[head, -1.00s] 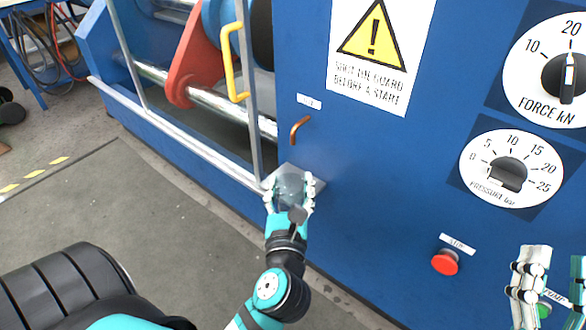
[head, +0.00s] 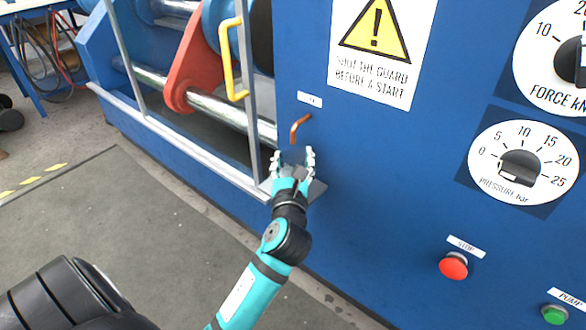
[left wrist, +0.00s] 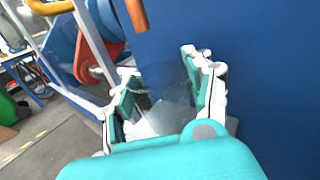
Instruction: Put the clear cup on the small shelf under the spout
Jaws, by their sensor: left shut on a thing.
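My left gripper (head: 293,158) is shut on the clear cup (left wrist: 165,82), with a finger on each side. The cup is see-through and faint; its base is hard to make out. The copper spout (head: 299,126) sticks out of the blue panel just above the gripper in the head view, and its end (left wrist: 138,14) shows at the top of the left wrist view. The small grey shelf (head: 316,189) juts from the panel below and behind the gripper, partly hidden by it. I cannot tell whether the cup touches the shelf. My right gripper is out of view.
A guard frame with a yellow handle (head: 232,58) stands left of the spout, before a red lever (head: 190,80) and rollers. Right of the spout are a warning sign (head: 383,45), dials, a red stop button (head: 453,266) and a green pump button (head: 554,314).

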